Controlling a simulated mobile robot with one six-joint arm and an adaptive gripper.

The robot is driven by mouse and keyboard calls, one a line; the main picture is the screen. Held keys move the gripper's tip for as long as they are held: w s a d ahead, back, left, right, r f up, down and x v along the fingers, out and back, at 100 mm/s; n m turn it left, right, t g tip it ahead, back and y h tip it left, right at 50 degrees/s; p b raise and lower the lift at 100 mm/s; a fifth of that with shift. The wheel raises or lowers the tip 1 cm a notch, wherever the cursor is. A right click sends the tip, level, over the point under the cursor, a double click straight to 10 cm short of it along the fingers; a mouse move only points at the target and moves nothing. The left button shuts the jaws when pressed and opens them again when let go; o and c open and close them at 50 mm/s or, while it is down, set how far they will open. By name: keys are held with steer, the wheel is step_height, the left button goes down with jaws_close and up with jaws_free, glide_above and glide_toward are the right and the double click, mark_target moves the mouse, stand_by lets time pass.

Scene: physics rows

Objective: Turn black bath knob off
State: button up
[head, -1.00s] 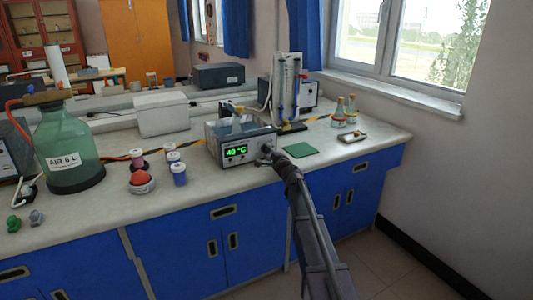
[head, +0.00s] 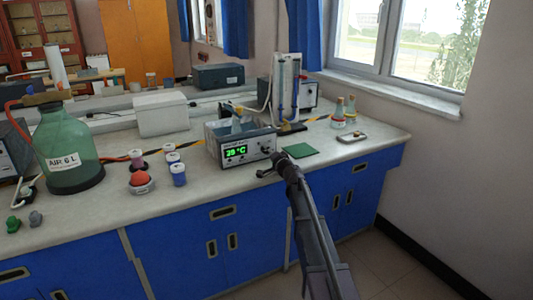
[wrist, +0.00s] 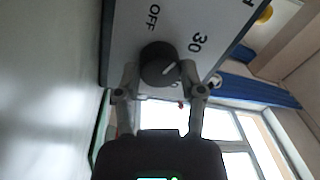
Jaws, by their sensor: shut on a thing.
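The white pointer line on the knob points toward the 30 side, away from OFF. My gripper (wrist: 165,80) has one finger on each side of the knob and is shut on it near its lower edge. In the head view my gripper (head: 268,166) is at the right end of the bath's front, where the knob is small and hard to make out.
A green mat (head: 299,151) lies right of the bath. White-capped jars (head: 179,174) and a red button (head: 140,183) stand to its left. A large green bottle (head: 70,150) is farther left. Tubes on a stand (head: 286,90) rise behind. The floor at front right is clear.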

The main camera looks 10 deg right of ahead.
steer(key=shift+a, duration=0.1)
steer(key=o, duration=1.2)
steer(key=shift+c, duration=0.2)
steer(key=shift+s, duration=0.1)
steer(key=s+m, duration=0.1)
steer(key=s+d+m, duration=0.1)
steer(key=m, duration=0.1)
steer(key=shift+s+d, duration=0.1)
steer(key=shift+s, duration=0.3)
steer(key=shift+s+d+m+p, duration=0.2)
steer(key=shift+s+d+m, duration=0.35)
steer(key=shift+s+m, duration=1.35)
steer(key=shift+s+d+m+p, duration=0.15)
steer(key=shift+s+d+m, duration=0.35)
steer(key=shift+s+m, duration=1.35)
steer(key=shift+s+d+m+p, duration=0.2)
steer(key=shift+s+d+m, duration=0.35)
steer(key=shift+s+m, duration=1.35)
steer(key=shift+w+m, duration=0.45)
steer(key=shift+w, duration=0.05)
